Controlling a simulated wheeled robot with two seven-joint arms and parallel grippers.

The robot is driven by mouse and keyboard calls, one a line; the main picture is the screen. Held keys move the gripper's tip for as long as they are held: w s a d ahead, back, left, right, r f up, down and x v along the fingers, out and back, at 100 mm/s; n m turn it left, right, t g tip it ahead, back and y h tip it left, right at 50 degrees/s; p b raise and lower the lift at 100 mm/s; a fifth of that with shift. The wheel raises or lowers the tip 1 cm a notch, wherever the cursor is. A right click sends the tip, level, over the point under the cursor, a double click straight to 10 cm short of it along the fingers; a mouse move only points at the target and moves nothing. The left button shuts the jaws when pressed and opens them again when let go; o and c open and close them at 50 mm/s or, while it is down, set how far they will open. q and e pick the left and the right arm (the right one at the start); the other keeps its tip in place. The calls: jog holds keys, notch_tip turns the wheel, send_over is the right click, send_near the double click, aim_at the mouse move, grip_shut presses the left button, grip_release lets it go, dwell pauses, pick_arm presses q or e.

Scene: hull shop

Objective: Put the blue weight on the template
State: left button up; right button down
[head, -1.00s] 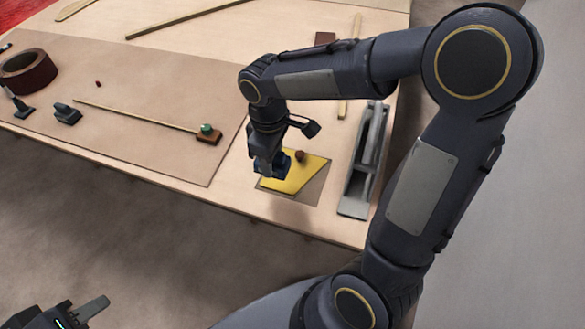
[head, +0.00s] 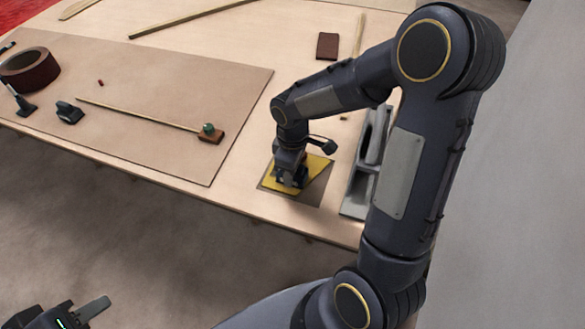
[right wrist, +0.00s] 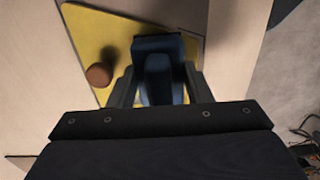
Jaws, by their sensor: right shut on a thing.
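The yellow template (head: 318,166) lies near the table's front edge on a darker patch; it also shows in the right wrist view (right wrist: 88,30). A brown round knob (right wrist: 100,75) stands on it. My right gripper (head: 289,182) is over the template and shut on the blue weight (right wrist: 158,70), which sits between its fingers beside the knob. I cannot tell whether the weight touches the template. In the head view the gripper mostly hides the weight and the knob. My left gripper (head: 85,312) is at the bottom left, away from the table, with only one finger clear.
A long grey metal tool (head: 358,190) lies right of the template. To the left are a thin batten (head: 140,113) with a brown block (head: 210,137), a dark small weight (head: 69,112) and a brown tape roll (head: 30,72). A dark red block (head: 327,46) lies farther back.

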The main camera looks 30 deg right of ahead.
jog(key=c, duration=1.2)
grip_release()
jog(key=shift+f, duration=0.2)
jog(key=o, duration=0.5)
jog(key=shift+r, duration=0.1)
jog(key=shift+r, duration=0.25)
notch_tip(320, 180, up, 12)
jog(key=shift+f+p, duration=0.1)
jog(key=shift+p, duration=0.6)
jog(key=shift+a, duration=0.1)
